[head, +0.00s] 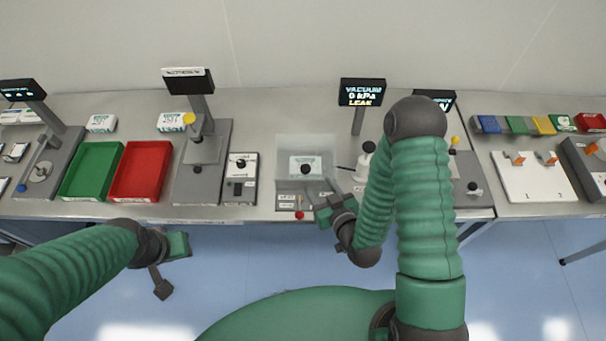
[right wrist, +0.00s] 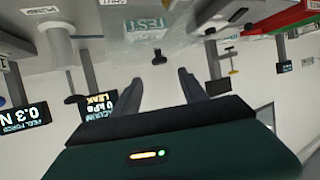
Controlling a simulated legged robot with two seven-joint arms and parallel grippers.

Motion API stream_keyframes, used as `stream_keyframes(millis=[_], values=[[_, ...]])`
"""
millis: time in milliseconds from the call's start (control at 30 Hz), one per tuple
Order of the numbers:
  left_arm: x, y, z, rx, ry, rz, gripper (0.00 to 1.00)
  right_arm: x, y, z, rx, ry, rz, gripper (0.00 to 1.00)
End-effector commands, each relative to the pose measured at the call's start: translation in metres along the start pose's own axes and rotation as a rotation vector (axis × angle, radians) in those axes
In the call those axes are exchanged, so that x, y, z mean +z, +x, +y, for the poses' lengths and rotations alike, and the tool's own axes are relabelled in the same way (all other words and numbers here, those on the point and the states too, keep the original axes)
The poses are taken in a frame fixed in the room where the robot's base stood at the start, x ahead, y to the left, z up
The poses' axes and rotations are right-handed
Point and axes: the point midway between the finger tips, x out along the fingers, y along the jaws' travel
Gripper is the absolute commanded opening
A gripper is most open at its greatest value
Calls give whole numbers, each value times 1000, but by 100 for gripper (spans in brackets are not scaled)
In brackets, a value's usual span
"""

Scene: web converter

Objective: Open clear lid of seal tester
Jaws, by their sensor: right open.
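The seal tester's clear lid (head: 318,146) looks down over the chamber, with a black knob (head: 305,169) on it. A pale labelled packet (head: 295,160) shows through the clear material. The tester's screen (head: 362,92) reads "VACUUM 0 kPa LEAK". My right gripper (head: 318,191) is open and empty near the lid's front right corner. In the right wrist view the black knob (right wrist: 158,57) appears beyond and between the open fingertips (right wrist: 160,76), apart from them. My left gripper (head: 162,285) hangs in front of the bench at left, away from the tester; its finger opening is unclear.
A red knob (head: 299,215) sits at the tester's front edge. A grey control box (head: 241,178) stands to its left, with a red tray (head: 141,171) and green tray (head: 92,171) farther left. My right arm covers part of the station to the right.

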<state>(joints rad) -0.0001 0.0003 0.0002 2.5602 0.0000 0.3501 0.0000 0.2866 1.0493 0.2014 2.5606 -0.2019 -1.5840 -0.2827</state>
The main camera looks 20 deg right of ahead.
Motion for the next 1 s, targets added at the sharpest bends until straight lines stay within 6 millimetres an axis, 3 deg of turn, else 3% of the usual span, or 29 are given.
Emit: stream_keyframes(millis=[100, 300, 433, 800, 1000], values=[[1, 3, 0, 0, 0, 0, 30, -1, 32, 0, 0, 0, 5, 51], [-4, -16, 0, 0, 0, 1, 30, -4, 79, -1, 0, 1, 1, 51], [-5, -20, 0, 0, 0, 1, 30, -2, 100, -1, -1, 1, 0, 51], [-5, -21, 0, 0, 0, 1, 30, 0, 112, 0, -1, 0, -1, 51], [-5, -21, 0, 0, 0, 1, 30, 0, 112, 0, -1, 0, -1, 24]])
